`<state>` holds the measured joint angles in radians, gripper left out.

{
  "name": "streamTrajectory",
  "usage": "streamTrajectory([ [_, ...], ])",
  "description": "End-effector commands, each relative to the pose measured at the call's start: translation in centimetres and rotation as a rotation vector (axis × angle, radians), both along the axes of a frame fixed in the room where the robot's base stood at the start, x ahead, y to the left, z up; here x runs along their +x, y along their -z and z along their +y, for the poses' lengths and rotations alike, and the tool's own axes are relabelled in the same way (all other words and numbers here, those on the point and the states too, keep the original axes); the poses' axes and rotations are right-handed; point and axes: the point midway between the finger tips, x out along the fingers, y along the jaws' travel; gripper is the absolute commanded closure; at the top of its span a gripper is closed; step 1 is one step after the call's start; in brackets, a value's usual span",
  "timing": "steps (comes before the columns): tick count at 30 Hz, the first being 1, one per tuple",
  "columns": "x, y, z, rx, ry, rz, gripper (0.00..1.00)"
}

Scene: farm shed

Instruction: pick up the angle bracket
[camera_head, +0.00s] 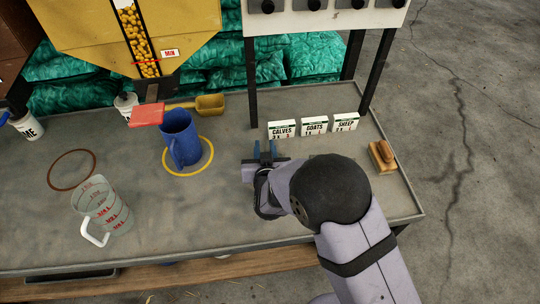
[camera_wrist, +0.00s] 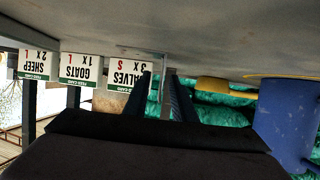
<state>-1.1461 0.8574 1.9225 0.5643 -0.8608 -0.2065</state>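My gripper (camera_head: 264,148) is low over the middle of the bench, in front of the feed cards and right of the blue jug. Its two blue fingers point toward the back of the bench with a gap between them. The wrist view is upside down and shows the fingers (camera_wrist: 160,80) apart. A narrow grey upright strip shows between them; I cannot tell whether it is a stand leg behind or something nearer. My wrist and arm hide part of the bench top.
The blue jug (camera_head: 181,140) stands in a yellow ring, with a yellow scoop (camera_head: 210,104) behind. A clear measuring jug (camera_head: 103,208) is at left. The calves card (camera_head: 282,130), goats card (camera_head: 314,126) and sheep card (camera_head: 345,122) stand behind my gripper. A brush (camera_head: 382,155) lies at right.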

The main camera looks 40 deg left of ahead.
Motion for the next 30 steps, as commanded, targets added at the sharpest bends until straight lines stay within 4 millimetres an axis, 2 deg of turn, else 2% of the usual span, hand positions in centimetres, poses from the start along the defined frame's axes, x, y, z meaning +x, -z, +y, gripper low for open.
streamTrajectory([
  [6,1.24,0.65,0.98,0.000,0.001,0.000,0.76],
  [14,1.32,0.71,1.05,0.000,0.001,0.000,0.76],
  [17,1.31,0.70,1.06,0.000,0.000,0.000,0.98],
  [18,1.30,0.69,1.05,0.000,0.000,0.000,1.00],
  [30,1.31,0.35,1.09,0.002,0.000,-0.001,1.00],
])
